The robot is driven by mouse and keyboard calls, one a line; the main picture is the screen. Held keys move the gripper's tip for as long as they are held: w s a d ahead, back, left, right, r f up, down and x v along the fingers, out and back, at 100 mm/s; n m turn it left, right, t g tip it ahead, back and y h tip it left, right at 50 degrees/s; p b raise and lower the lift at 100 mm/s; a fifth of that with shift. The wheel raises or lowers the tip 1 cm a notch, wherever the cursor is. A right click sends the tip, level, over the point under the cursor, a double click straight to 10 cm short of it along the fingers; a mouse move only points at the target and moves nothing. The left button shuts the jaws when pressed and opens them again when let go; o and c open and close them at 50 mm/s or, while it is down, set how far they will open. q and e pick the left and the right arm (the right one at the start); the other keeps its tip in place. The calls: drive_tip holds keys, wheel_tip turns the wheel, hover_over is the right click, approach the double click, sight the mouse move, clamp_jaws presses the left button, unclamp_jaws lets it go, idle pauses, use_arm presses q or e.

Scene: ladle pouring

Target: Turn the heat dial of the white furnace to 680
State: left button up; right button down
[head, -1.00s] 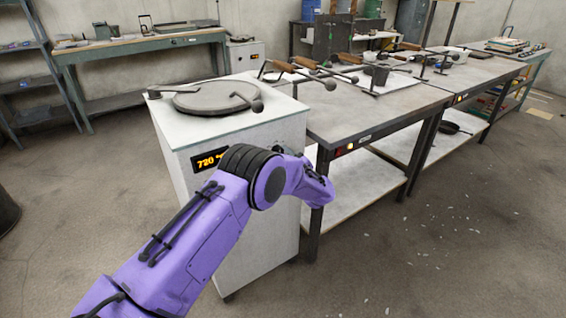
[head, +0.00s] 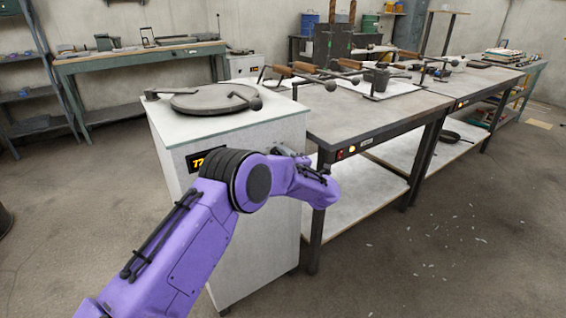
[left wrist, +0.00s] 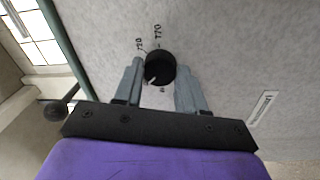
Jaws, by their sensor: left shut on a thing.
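The white furnace (head: 262,235) stands in the middle of the head view, with a round grey lid (head: 205,98) on top. Its black display (head: 195,160) is mostly covered by my arm; only the start of an orange number, beginning with 7, shows. In the left wrist view the black heat dial (left wrist: 160,68) sits on the furnace's side panel, with marks 720 and 770 beside it and a pale notch at its lower left. My left gripper (left wrist: 160,76) is shut on the dial, one grey finger on each side. My right gripper is not in view.
A grey workbench (head: 340,118) with ladles and tools stands right of the furnace, close to my left arm. Another bench (head: 130,62) and a shelf rack (head: 30,80) stand behind on the left. The floor at the right front is open.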

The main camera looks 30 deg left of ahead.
use_arm(q)
drive_tip(key=shift+f+n, duration=0.1)
drive_tip(key=shift+n, duration=0.3)
drive_tip(key=o, duration=1.1)
drive_tip(key=shift+a, duration=0.1)
drive_tip(key=shift+c, duration=0.2)
drive_tip(key=v, duration=1)
drive_tip(key=shift+d, duration=0.3)
drive_tip(key=shift+s, duration=0.1)
